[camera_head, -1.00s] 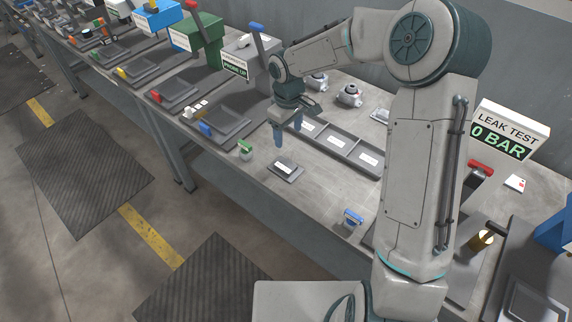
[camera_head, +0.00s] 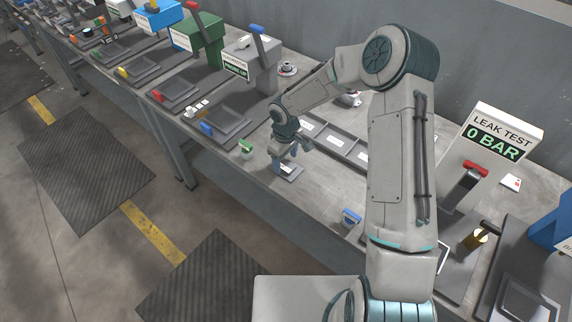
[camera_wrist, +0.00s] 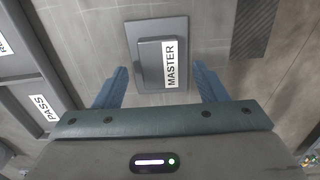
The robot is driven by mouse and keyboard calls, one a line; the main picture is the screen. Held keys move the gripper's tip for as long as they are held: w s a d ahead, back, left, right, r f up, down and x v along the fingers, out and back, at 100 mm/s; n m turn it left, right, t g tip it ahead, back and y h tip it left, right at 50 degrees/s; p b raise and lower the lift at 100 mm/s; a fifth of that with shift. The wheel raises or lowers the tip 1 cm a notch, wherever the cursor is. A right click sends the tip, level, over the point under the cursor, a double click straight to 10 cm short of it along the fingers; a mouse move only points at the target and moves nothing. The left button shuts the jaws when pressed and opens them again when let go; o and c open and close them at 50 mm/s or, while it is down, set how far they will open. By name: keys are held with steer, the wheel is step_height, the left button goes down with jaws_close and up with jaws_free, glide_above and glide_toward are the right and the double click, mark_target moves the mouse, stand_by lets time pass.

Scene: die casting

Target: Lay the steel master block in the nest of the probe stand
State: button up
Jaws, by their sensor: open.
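The steel master block (camera_wrist: 150,65) is a dark grey block on a flat grey plate (camera_wrist: 133,48), beside a white MASTER label. My open gripper (camera_wrist: 161,72) is over it, with one blue finger toward each side of the plate. The fingers appear clear of the block; the height gap is hard to judge. In the head view my gripper (camera_head: 286,160) hides most of the block, and only part of the plate (camera_head: 297,173) shows. The grey probe stand (camera_head: 264,70) has a PROBE UP sign and a blue-knobbed lever. I cannot make out its nest clearly.
A dark sectioned tray (camera_head: 335,143) with white labels lies right of my gripper; one label reads PASS in the wrist view. A green-topped piece (camera_head: 246,147) is to the left, a blue-topped one (camera_head: 350,217) near the front edge. The LEAK TEST unit (camera_head: 497,140) stands right.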

steer(key=shift+f, duration=0.95)
steer(key=c, duration=1.4)
jaws_close()
steer(key=shift+r, duration=0.15)
